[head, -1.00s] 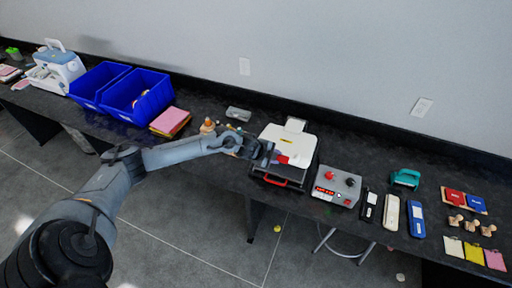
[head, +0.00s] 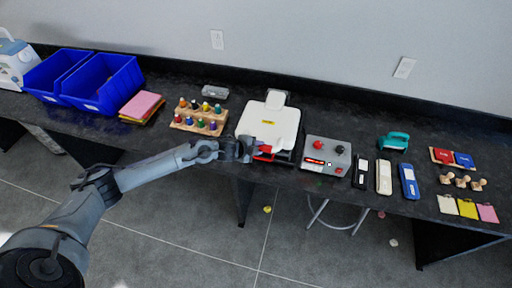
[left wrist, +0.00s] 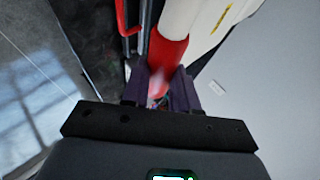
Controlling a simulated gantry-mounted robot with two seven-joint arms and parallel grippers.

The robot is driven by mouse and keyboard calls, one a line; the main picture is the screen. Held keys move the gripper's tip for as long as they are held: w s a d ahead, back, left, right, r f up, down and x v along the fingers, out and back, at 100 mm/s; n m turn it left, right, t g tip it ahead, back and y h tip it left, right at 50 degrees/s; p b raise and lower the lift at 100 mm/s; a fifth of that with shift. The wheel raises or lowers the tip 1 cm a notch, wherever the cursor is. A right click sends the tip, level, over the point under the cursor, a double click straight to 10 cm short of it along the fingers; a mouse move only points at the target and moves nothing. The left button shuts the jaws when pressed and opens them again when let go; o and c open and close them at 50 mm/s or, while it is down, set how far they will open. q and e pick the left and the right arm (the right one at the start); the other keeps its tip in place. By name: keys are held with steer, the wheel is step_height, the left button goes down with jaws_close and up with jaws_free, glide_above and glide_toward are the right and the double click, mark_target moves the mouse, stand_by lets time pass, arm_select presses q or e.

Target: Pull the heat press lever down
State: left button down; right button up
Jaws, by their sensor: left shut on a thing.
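The heat press (head: 268,122) stands on the dark bench, with a white top and a yellow label. Its lid looks low over the base. Its lever has a red grip (head: 266,149) at the press's front edge; in the left wrist view the red grip (left wrist: 166,52) continues into a white bar. My left gripper (head: 249,150) reaches in from the left. In the wrist view its two dark fingers (left wrist: 161,88) are on either side of the grip's end, shut on it. My right gripper is not in view.
Staplers and stamps lie farther right. The bench's front edge runs just below the press.

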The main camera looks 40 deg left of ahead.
arm_select(q)
steer(key=shift+s+a+f, duration=0.1)
steer(key=shift+s+f, duration=0.2)
steer(key=shift+f, duration=0.4)
steer(key=c, duration=1.3)
jaws_free()
steer(key=shift+o, duration=1.3)
steer(key=shift+w, duration=0.1)
steer(key=shift+o, duration=0.9)
steer(key=shift+r, duration=0.15)
steer(key=shift+r, duration=0.1)
steer(key=shift+r, duration=0.1)
steer(key=p+v, duration=0.1)
steer(key=v, duration=0.9)
steer(key=shift+s+r, duration=0.2)
